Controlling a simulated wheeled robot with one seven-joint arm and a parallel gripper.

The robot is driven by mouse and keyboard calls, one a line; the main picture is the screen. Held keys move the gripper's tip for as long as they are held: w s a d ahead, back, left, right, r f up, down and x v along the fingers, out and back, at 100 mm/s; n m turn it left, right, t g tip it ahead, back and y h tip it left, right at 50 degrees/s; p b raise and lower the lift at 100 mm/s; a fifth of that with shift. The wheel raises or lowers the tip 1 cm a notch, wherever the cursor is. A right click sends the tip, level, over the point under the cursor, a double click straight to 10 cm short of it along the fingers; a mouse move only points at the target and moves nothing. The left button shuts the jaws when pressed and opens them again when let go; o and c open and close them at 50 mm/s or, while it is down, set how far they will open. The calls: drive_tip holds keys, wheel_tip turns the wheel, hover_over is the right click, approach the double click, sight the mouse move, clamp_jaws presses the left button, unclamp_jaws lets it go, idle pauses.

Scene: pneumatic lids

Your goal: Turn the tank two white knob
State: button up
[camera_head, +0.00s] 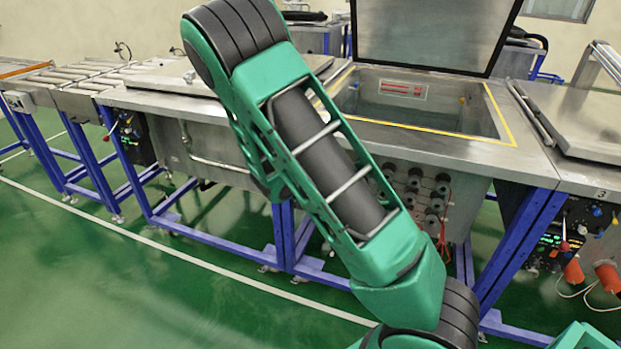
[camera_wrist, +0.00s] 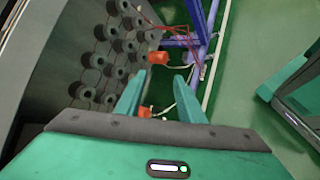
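My gripper (camera_wrist: 159,77) shows in the wrist view with its two green fingers apart and nothing between them. Beyond the fingers are a tank's side with dark round fittings (camera_wrist: 97,61) and an orange plug (camera_wrist: 157,57). In the head view the open tank (camera_head: 440,138) has a raised lid (camera_head: 430,30). My arm crosses in front of its left part and hides my gripper. A control panel (camera_head: 572,235) with small knobs sits at the right under a "3" mark. Another panel (camera_head: 130,130) is at the left. I cannot make out tank two's white knob for certain.
Blue frame legs (camera_head: 520,245) and orange plugs with cables (camera_head: 607,275) stand at the right. A roller conveyor (camera_head: 85,78) is at the far left. A closed lid (camera_head: 580,118) covers the right tank. The green floor (camera_head: 120,285) at the front left is clear.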

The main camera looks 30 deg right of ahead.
drive_tip(key=w+a+f+n+t+h, duration=0.1)
drive_tip(key=w+a+n+t+h, duration=0.1)
drive_tip(key=w+a+n+t, duration=0.55)
drive_tip(key=w+a+f+n+t+h, duration=0.1)
drive_tip(key=w+a+n+t+h, duration=0.3)
drive_tip(key=w+n, duration=0.6)
drive_tip(key=w+d+y, duration=0.2)
drive_tip(key=w+d, duration=0.4)
drive_tip(key=d, duration=0.3)
drive_tip(key=shift+w+d, duration=0.3)
drive_tip(key=shift+w, duration=0.05)
drive_tip(key=shift+f+m+t, duration=0.1)
drive_tip(key=shift+m+t, duration=0.15)
clamp_jaws()
